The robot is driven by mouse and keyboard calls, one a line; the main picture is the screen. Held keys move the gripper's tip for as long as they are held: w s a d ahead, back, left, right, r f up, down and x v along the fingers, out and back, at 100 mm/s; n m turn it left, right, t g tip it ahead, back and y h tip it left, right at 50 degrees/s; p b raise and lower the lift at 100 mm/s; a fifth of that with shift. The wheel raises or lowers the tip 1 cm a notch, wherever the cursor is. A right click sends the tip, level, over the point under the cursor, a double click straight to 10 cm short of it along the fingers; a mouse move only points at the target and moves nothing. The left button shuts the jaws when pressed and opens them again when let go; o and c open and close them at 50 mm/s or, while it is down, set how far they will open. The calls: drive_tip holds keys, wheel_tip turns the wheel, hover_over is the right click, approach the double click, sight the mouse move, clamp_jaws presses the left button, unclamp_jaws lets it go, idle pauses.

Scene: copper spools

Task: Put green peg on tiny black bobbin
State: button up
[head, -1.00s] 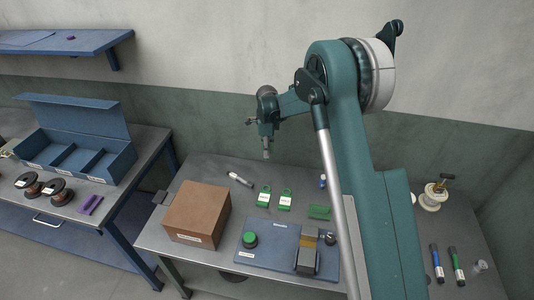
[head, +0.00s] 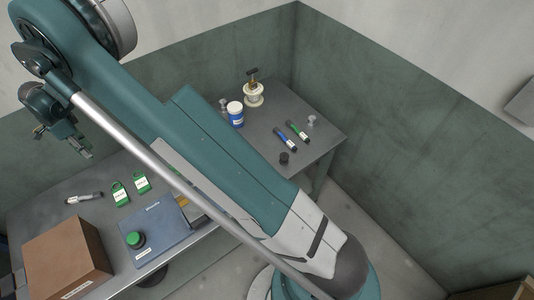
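A green-banded dark peg (head: 298,131) lies on the right part of the grey table, beside a similar blue-banded peg (head: 286,142). A tiny black cylinder (head: 284,158), which looks like the black bobbin, stands just in front of them near the table edge. It is too small to make out details. My gripper (head: 83,153) hangs at the far left, above the back of the table and far from the pegs. It looks empty, but its finger opening is too small to judge.
A white spool with a brass top (head: 254,96), a blue-labelled jar (head: 236,117) and a small grey piece (head: 312,121) stand around the pegs. A brown box (head: 65,262), a blue panel with a green button (head: 153,227) and green tags (head: 121,195) are at left. My arm crosses the middle.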

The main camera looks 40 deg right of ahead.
wheel_tip(320, 180, up, 8)
drive_tip(key=s+d+r+m+b, duration=0.1)
drive_tip(key=s+d, duration=0.2)
drive_tip(key=d, duration=1)
drive_tip(key=s+d+r+m, duration=0.1)
drive_tip(key=s+d+m, duration=0.15)
drive_tip(key=d, duration=1.15)
drive_tip(key=s+d+r+m+b, duration=0.1)
drive_tip(key=s+d, duration=0.2)
drive_tip(key=d, duration=1)
drive_tip(key=s+d+m+b, duration=0.1)
drive_tip(key=s+d+m, duration=0.2)
drive_tip(key=s+d, duration=1.35)
drive_tip(key=s+d+f+m+b, duration=0.1)
drive_tip(key=s+d+f, duration=0.1)
drive_tip(key=s+d, duration=0.6)
drive_tip(key=s+d+f+m+b, duration=0.15)
drive_tip(key=s+d, duration=0.25)
drive_tip(key=s, duration=0.7)
drive_tip(key=shift+a+f+p, duration=0.15)
drive_tip(key=shift+f+p, duration=0.05)
drive_tip(key=shift+f, duration=0.9)
drive_tip(key=shift+a+f+p, duration=0.1)
drive_tip(key=shift+f+p, duration=0.05)
drive_tip(key=shift+f, duration=0.9)
drive_tip(key=shift+f+b, duration=0.55)
drive_tip(key=shift+f, duration=2.35)
drive_tip(key=shift+f, duration=0.15)
